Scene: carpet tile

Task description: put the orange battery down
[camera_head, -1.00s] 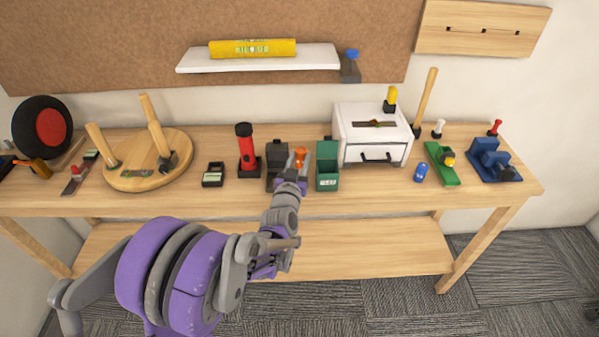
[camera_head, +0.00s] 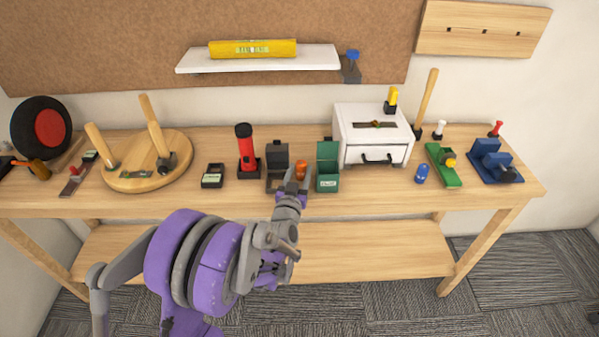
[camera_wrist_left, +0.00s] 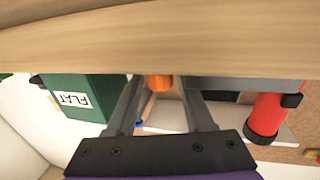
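The orange battery (camera_head: 301,169) stands on the workbench between the dark open box and the green open box. My left gripper (camera_head: 292,188) is just in front of it, at the bench's front part. In the left wrist view, which looks upside down, the orange battery (camera_wrist_left: 159,83) shows between the two spread fingers of my left gripper (camera_wrist_left: 161,84), with a gap on each side. The gripper is open and empty. My right gripper is not in view.
The dark box (camera_head: 277,178) is close on the left and the green box (camera_head: 327,178) close on the right. A red flashlight (camera_head: 246,150) stands further left. A white drawer cabinet (camera_head: 372,137) stands behind right. Bare bench lies in front of the cabinet.

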